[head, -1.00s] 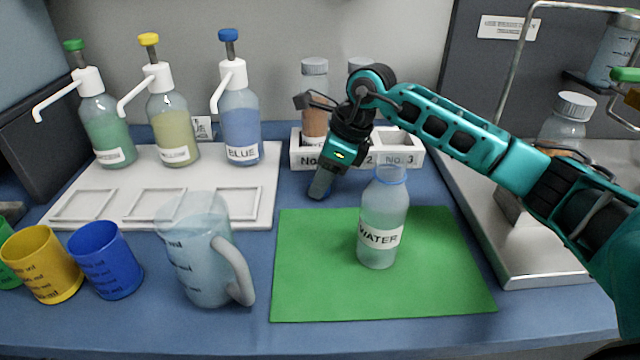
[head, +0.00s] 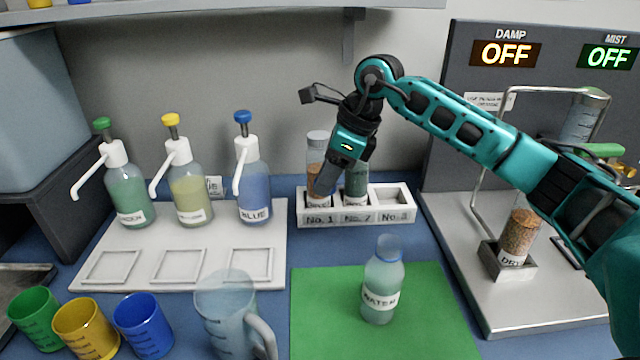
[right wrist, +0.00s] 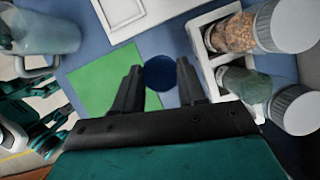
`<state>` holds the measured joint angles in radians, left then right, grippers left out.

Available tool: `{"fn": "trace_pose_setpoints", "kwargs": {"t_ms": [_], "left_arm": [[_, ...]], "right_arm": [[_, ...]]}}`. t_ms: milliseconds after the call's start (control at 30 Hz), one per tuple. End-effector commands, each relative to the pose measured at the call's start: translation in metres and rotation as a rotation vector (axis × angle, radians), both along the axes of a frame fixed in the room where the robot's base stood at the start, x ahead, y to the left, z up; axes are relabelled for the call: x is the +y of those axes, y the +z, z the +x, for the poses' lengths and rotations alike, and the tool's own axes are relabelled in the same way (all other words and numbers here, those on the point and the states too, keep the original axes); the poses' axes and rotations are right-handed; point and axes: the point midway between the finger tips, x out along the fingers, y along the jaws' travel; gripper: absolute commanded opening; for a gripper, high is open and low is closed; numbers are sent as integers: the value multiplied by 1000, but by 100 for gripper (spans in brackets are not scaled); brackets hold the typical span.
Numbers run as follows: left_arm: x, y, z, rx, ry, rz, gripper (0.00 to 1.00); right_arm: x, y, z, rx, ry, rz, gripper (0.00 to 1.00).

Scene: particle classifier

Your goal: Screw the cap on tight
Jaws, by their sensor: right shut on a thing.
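The clear water bottle (head: 383,278) stands upright on the green mat (head: 325,315), with a blue ring at its neck and no solid cap on top. My right gripper (head: 323,188) is in the air behind and to the left of the bottle, apart from it, and appears in front of the jar rack. In the right wrist view, a dark blue round cap (right wrist: 160,73) sits between the fingers of my right gripper (right wrist: 161,82), which is shut on it. The cap does not show clearly in the head view.
A white rack (head: 345,219) holds jars behind the mat. Pump bottles stand on a white tray (head: 140,262) at left. A pitcher (head: 228,300) and coloured cups (head: 145,325) stand in front. A brown-filled jar (head: 520,235) stands on the metal platform (head: 480,300) at right.

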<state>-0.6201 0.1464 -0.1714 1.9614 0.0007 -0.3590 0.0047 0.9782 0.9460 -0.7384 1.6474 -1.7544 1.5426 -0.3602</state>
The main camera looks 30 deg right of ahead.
Motion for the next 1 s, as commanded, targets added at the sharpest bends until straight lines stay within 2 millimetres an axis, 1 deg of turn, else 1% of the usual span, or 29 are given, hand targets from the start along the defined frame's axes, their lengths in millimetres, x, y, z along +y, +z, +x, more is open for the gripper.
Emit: {"fn": "trace_pose_setpoints", "kwargs": {"t_ms": [33, 100, 200, 300, 433, 767, 833, 867, 1000], "left_arm": [[3, 9, -2, 4, 4, 5, 97], [6, 12, -4, 3, 10, 10, 97], [5, 20, -3, 0, 9, 9, 97], [5, 24, -3, 0, 8, 8, 97], [5, 26, -3, 0, 8, 8, 97], [5, 26, -3, 0, 8, 8, 97], [4, 26, -3, 1, 7, 8, 94], [4, 26, -3, 1, 7, 8, 94], [4, 26, -3, 1, 7, 8, 94]], "right_arm": [[-2, 17, -1, 0, -1, 0, 13], [-4, 27, -2, 0, -1, 0, 13], [-6, 37, -3, 1, -2, 0, 13], [-8, 43, -3, 0, -3, 0, 13], [-9, 46, -4, 0, -3, 0, 13], [-9, 46, -4, 1, -3, 1, 13], [-8, 46, -4, 1, -2, 0, 13], [-8, 45, -4, 2, 2, 0, 13], [-1, 41, -6, 5, 82, -3, 13]]}}
